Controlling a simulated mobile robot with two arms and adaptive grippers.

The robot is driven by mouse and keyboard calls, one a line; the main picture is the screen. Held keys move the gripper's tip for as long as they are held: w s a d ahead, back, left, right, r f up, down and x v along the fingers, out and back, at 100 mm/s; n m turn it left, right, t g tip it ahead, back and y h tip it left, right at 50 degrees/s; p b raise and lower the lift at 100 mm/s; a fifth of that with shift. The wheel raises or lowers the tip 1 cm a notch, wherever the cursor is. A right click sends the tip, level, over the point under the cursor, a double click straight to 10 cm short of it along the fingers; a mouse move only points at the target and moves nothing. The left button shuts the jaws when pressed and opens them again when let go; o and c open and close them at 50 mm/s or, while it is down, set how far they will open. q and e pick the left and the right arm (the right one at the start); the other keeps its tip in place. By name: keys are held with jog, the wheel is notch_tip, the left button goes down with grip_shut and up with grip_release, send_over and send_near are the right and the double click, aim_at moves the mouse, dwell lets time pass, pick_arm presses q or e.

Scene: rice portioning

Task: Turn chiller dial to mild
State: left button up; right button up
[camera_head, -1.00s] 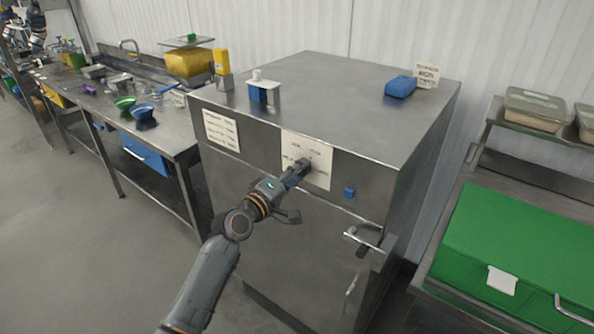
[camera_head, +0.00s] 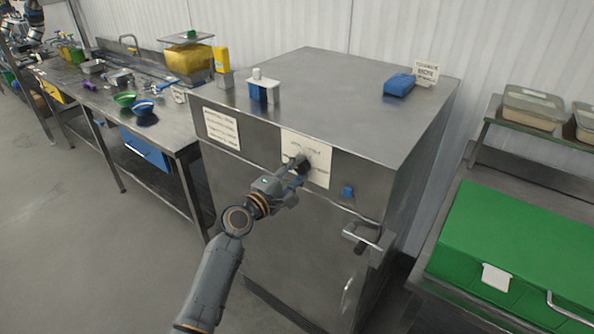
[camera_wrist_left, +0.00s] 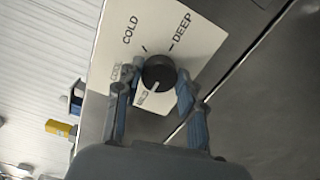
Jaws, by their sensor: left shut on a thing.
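The chiller (camera_head: 300,235) is a large steel cabinet with a white dial label (camera_head: 320,172) on its upper front. In the left wrist view, the dial (camera_wrist_left: 159,72) is a round black knob on this label, which reads COLD, DEEP, COOL and MILD. The dial's pale pointer mark is on its lower side, toward the word MILD. My left gripper (camera_head: 299,164) is at the dial and shut on it, with one finger on each side. In the head view the gripper partly hides the dial. My right gripper is not in view.
A blue button (camera_head: 348,191) and a door handle (camera_head: 362,236) are on the chiller front. A blue item (camera_head: 399,85) and a blue-white holder (camera_head: 263,90) stand on top. A green-lidded bin (camera_head: 510,240) is at right, a steel counter (camera_head: 170,130) at left.

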pick_arm(q)
jog(key=o, duration=1.2)
jog(key=v, duration=1.2)
jog(key=shift+f, duration=0.1)
